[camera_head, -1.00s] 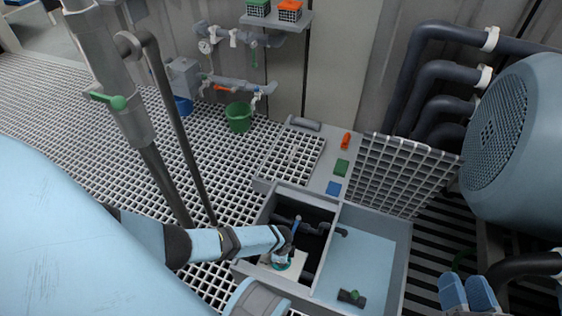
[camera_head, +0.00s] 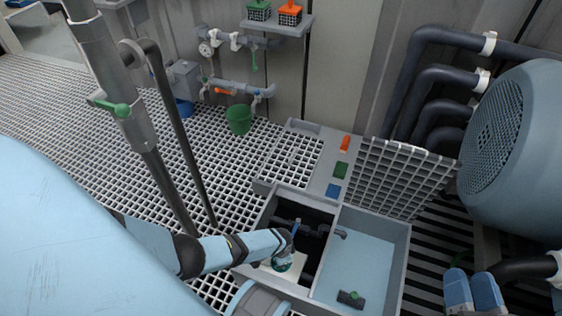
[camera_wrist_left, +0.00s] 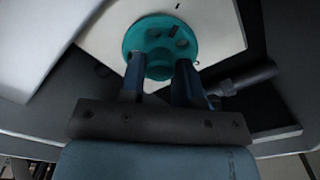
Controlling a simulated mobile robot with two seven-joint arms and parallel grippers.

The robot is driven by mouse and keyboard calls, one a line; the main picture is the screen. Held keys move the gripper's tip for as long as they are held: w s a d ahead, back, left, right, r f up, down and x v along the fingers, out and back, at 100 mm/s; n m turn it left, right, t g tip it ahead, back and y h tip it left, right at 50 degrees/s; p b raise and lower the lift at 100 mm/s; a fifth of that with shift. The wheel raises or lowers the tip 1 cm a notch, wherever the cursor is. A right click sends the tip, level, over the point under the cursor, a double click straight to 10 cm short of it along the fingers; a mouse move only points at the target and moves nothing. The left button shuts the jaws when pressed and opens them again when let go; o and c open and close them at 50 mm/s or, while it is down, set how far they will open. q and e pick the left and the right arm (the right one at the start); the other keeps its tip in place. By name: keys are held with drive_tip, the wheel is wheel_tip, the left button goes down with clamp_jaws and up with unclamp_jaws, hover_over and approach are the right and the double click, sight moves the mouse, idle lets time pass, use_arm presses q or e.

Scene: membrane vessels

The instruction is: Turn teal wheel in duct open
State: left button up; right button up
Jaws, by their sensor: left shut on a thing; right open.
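The teal wheel (camera_wrist_left: 160,45) is a round disc with holes, on a white plate (camera_wrist_left: 92,42) inside the open duct. In the head view the teal wheel (camera_head: 282,265) is mostly hidden by my left gripper (camera_head: 286,250), which reaches down into the duct's left compartment. In the left wrist view the fingers of my left gripper (camera_wrist_left: 160,75) are at the wheel's near part, shut on it. My right gripper (camera_head: 474,290) is open and empty at the lower right, outside the duct, with its blue fingers apart.
Dark pipes cross the left compartment. The right compartment (camera_head: 362,255) has a pale blue floor with a dark valve piece (camera_head: 351,298). A raised grating (camera_head: 395,180) stands behind it. A large blue-grey tank (camera_head: 520,150) is at the right.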

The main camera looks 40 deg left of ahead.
use_arm(q)
drive_tip(key=shift+s, duration=0.1)
drive_tip(key=o, duration=0.9)
use_arm(e)
drive_tip(key=shift+f, duration=0.15)
use_arm(q)
drive_tip(key=shift+r, duration=0.15)
drive_tip(key=shift+r+p, duration=0.35)
drive_tip(key=shift+p, duration=0.05)
wheel_tip(320, 180, up, 6)
drive_tip(key=p, duration=0.4)
drive_tip(key=shift+r, duration=0.1)
use_arm(e)
wheel_tip(320, 180, up, 6)
drive_tip(key=t, duration=0.2)
use_arm(q)
wheel_tip(320, 180, up, 7)
drive_tip(key=p, duration=0.4)
drive_tip(key=shift+f, duration=0.2)
use_arm(e)
drive_tip(key=d+f+g+h, duration=0.3)
drive_tip(key=f+g, duration=0.1)
drive_tip(key=f, duration=0.4)
drive_tip(key=shift+s+d+f+m+h, duration=0.2)
drive_tip(key=shift+s+d+m+h, duration=0.1)
drive_tip(key=shift+s+d, duration=0.05)
